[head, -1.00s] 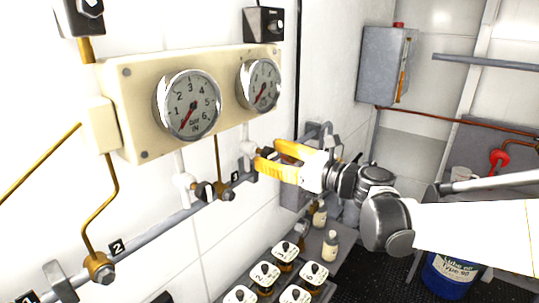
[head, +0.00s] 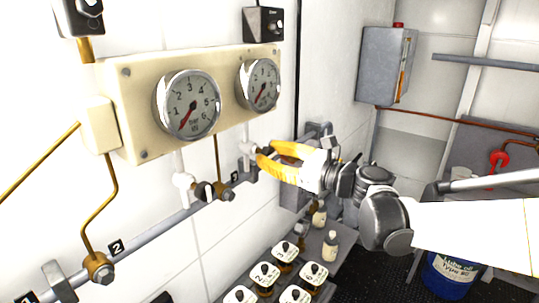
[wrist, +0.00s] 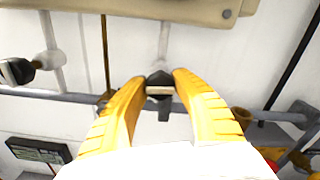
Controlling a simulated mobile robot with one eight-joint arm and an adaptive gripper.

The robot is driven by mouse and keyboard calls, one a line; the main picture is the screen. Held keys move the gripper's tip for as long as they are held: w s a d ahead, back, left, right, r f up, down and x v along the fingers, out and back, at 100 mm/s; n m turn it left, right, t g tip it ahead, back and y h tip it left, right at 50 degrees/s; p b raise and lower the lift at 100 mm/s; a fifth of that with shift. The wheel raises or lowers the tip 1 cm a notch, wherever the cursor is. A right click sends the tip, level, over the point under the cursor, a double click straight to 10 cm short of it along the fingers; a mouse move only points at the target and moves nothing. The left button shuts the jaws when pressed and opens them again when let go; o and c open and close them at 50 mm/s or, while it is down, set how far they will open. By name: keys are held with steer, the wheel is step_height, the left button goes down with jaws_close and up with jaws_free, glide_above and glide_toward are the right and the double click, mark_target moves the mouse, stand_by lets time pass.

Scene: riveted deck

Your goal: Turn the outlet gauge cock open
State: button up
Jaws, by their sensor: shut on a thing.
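Two round gauges sit on a cream panel (head: 140,120). A white cock (head: 247,148) hangs on the pipe under the right gauge. My gripper (head: 261,155) has its yellow fingers at this cock. In the wrist view, my gripper (wrist: 160,80) is shut on the cock's dark handle (wrist: 159,78), which shows between the fingertips. The fingers partly hide the cock, so its exact angle is unclear.
A similar cock with a dark handle (head: 203,191) is under the left gauge, left of my gripper. A grey pipe (head: 150,231) runs along the wall below. Several labelled bottles (head: 286,250) stand lower down. A grey box (head: 386,65) hangs at the back right.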

steer(key=n, duration=0.8)
steer(key=shift+n+b, duration=0.35)
steer(key=shift+n, duration=0.05)
steer(key=n, duration=0.4)
steer(key=shift+f, duration=0.1)
steer(key=shift+n, duration=1.8)
steer(key=o, duration=1.2)
steer(key=shift+s+a, duration=0.1)
